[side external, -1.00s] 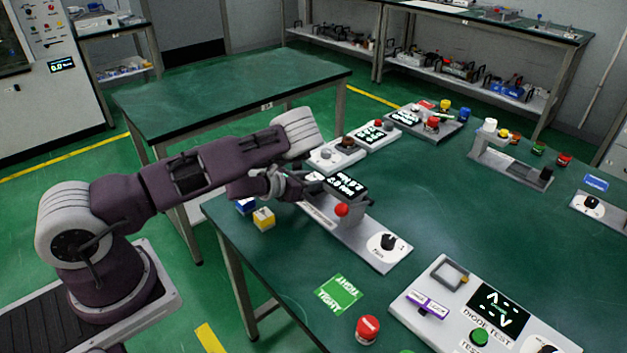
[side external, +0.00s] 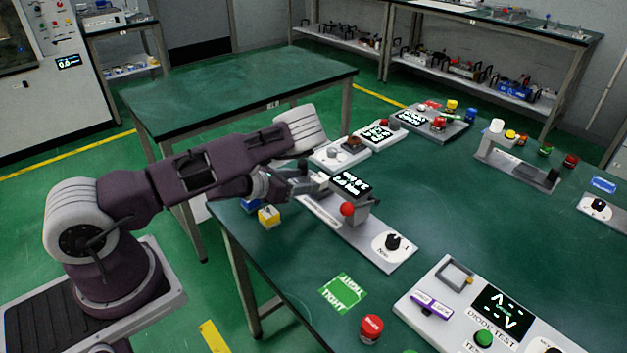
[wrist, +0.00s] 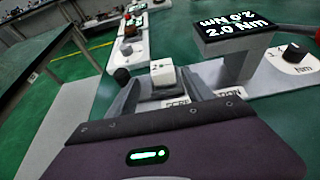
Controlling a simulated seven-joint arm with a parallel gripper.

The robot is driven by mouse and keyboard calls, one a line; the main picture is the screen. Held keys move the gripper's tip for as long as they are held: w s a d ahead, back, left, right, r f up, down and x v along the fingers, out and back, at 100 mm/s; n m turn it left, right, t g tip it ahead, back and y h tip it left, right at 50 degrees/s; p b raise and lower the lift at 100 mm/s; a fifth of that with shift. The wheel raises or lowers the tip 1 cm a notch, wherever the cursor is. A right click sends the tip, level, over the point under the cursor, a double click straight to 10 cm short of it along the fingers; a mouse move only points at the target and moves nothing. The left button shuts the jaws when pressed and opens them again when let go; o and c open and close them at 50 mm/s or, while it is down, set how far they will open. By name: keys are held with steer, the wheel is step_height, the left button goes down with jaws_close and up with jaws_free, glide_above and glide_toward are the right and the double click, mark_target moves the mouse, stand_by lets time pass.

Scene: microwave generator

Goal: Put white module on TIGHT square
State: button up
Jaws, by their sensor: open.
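A small white block (wrist: 163,72), which looks like the white module, sits at the torque station between and just beyond my fingers in the wrist view. My gripper (wrist: 160,88) is open, with a finger on either side of the block's near side; contact cannot be told. In the side view my gripper (side external: 312,186) is at the left end of the torque station (side external: 372,240), and its fingers mostly hide the block. The TIGHT square (side external: 343,293) is a bare green label flat on the table's front left.
The station's display (side external: 351,184) and red ball (side external: 347,209) stand close right of my gripper. Yellow (side external: 268,216) and blue cubes sit at the table's left edge. A red button (side external: 370,328) and diode tester (side external: 480,310) lie right of the square.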

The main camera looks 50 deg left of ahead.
steer(key=shift+s+r, duration=0.2)
steer(key=shift+s, duration=0.2)
steer(key=w+a+r+n+g+y, duration=0.25)
steer(key=r+n+y, duration=0.25)
steer(key=r+n, duration=0.8)
steer(key=s+d+r+n+g, duration=0.1)
steer(key=s+d+r+n, duration=0.3)
steer(key=n, duration=0.6)
steer(key=s+d+r+n+g+h, duration=0.1)
steer(key=s+d+r+n, duration=0.4)
steer(key=s, duration=0.5)
steer(key=s+d+r+n+g+h, duration=0.2)
steer(key=s+d+r+n+h, duration=0.1)
steer(key=s+d+r+n, duration=0.3)
steer(key=s+d, duration=0.2)
steer(key=s, duration=0.2)
steer(key=shift+s+d+r+h, duration=0.15)
steer(key=shift+s+d+h, duration=0.2)
steer(key=shift+s+h, duration=0.05)
steer(key=shift+o, duration=0.4)
steer(key=s+d+n+g, duration=0.1)
steer(key=s+d+n, duration=0.1)
steer(key=s, duration=0.5)
steer(key=shift+f, duration=0.25)
steer(key=shift+s+g, duration=0.1)
steer(key=shift+g, duration=0.15)
